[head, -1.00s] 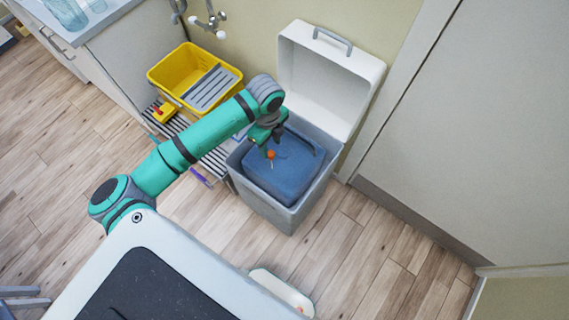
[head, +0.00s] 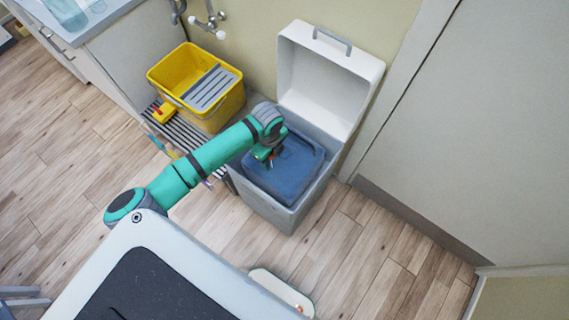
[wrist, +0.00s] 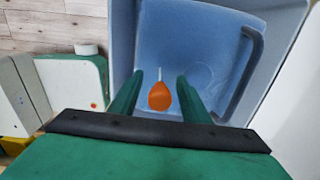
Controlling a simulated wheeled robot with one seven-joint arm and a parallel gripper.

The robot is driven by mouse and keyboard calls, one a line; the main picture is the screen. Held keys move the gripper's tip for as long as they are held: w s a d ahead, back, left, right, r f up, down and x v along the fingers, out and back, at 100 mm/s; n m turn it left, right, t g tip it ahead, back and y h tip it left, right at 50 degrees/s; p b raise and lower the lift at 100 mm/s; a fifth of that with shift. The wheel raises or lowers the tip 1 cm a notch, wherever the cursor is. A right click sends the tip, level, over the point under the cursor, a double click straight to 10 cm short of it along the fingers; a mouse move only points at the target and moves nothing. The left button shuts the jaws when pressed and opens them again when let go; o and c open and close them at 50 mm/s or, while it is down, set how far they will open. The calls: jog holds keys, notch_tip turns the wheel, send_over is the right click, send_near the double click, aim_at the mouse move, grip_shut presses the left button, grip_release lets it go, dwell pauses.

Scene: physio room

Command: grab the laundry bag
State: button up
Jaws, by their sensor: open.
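The laundry bag (head: 298,165) is a blue bundle inside an open grey bin (head: 265,205). In the wrist view the blue bag (wrist: 205,50) fills the middle, with a dark handle-like loop (wrist: 253,75) on its right side. An orange teardrop-shaped piece with a short pale stem (wrist: 160,96) shows between my fingers. My gripper (head: 269,161) is over the bag's left part, pointing down. It also shows in the wrist view (wrist: 158,78) with its two green fingers apart. I cannot tell whether the fingers touch the bag or the orange piece.
The bin's white lid (head: 325,75) stands open behind it. A yellow mop bucket (head: 180,75) stands to the left on a slatted rack (head: 172,122), with a small yellow-and-red item (head: 164,112) beside it. A closed door (head: 470,130) is at right.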

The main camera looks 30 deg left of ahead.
jog(key=shift+a, duration=0.1)
grip_shut()
dwell(0.6)
